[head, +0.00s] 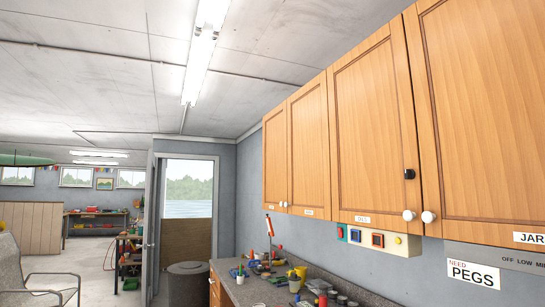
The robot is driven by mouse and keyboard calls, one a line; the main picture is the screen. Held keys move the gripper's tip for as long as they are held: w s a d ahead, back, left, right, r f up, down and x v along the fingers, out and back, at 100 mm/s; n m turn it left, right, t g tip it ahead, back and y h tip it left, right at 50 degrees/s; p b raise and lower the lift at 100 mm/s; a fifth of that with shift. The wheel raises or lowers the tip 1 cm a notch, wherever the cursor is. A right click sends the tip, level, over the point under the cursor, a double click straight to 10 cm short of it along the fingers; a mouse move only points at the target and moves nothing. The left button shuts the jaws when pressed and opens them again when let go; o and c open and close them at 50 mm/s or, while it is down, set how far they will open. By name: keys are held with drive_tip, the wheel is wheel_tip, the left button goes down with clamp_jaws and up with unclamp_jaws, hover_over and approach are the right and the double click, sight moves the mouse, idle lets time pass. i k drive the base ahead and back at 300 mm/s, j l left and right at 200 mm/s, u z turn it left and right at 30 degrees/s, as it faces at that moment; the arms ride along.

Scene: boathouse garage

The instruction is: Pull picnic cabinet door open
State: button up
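A row of wooden wall cabinets hangs along the right wall in the head view, and all their doors look shut. The near-right door (485,110) has a white knob (428,217) and a label partly reading "JAR" (532,238). The middle door (370,120) has a white knob (408,215), a black fitting (409,174) above it and a small label (362,219) that I cannot read. Two farther doors (307,150) (275,157) carry small labels, also too small to read. I cannot tell which door is the picnic one. My gripper is not in view.
A counter (240,289) with bottles, cups and tools runs below the cabinets. A panel with coloured switches (378,239) and a "NEED PEGS" sign (473,273) sit under them. A grey bin (188,284) stands by the open doorway. A chair (40,283) is at left.

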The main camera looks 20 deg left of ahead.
sight(275, 183)
drive_tip(key=i+j, duration=0.1)
drive_tip(key=j, duration=0.4)
drive_tip(key=i+j, duration=0.15)
drive_tip(key=j, duration=0.3)
drive_tip(key=i+j, duration=0.25)
drive_tip(key=j, duration=0.15)
drive_tip(key=i+j, duration=0.2)
drive_tip(key=j, duration=0.2)
drive_tip(key=i+j, duration=0.25)
drive_tip(key=j, duration=0.15)
drive_tip(key=i+j, duration=0.2)
drive_tip(key=j, duration=0.2)
drive_tip(key=i+j, duration=0.25)
drive_tip(key=j, duration=0.15)
drive_tip(key=i+j, duration=0.85)
drive_tip(key=j, duration=0.3)
drive_tip(key=i+j, duration=0.45)
drive_tip(key=j+z, duration=0.05)
drive_tip(key=j, duration=0.05)
